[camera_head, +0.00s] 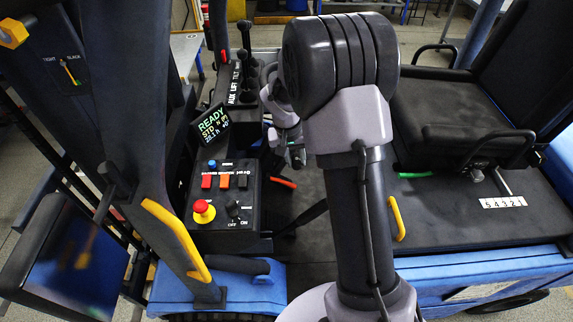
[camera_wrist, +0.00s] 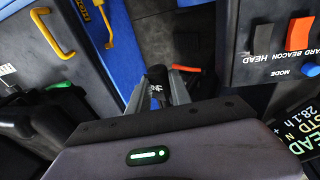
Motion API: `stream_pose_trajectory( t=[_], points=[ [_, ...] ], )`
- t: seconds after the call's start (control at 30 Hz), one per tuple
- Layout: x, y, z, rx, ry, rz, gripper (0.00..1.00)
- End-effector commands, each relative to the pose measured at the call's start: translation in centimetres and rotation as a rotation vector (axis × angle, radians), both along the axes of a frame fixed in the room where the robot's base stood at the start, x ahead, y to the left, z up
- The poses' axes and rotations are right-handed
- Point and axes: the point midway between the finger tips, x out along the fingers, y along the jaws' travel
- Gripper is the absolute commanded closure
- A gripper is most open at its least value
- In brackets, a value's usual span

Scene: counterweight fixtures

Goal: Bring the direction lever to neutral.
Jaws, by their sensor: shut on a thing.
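The direction lever shows its black knob (camera_wrist: 157,76) with small white marks in the wrist view. The knob lies between the two grey fingers of my gripper (camera_wrist: 158,90), which is shut on it. In the head view my gripper (camera_head: 292,145) is beside the steering column area, right of the display, partly behind my arm; the lever cannot be made out clearly there. The display (camera_head: 211,124) reads READY and STD with a letter that looks like N. It also shows at the right edge of the wrist view (camera_wrist: 298,135).
A switch panel (camera_head: 222,195) with a red stop button (camera_head: 204,211) stands left of my arm. Black hydraulic levers (camera_head: 245,65) stand behind my gripper. A red-orange handle (camera_head: 283,182) is below it. The seat (camera_head: 465,120) and a yellow grab handle (camera_head: 397,218) are right.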

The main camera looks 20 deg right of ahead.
Motion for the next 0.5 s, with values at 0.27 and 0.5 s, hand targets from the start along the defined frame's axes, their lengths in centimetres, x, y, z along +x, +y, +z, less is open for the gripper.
stream_pose_trajectory(
  t=[0.27,0.5],
  points=[
    [-0.18,-0.22,0.08,-0.003,-0.006,0.016,1.00],
    [-0.18,-0.20,0.05,-0.002,-0.005,0.015,0.53]
  ],
)
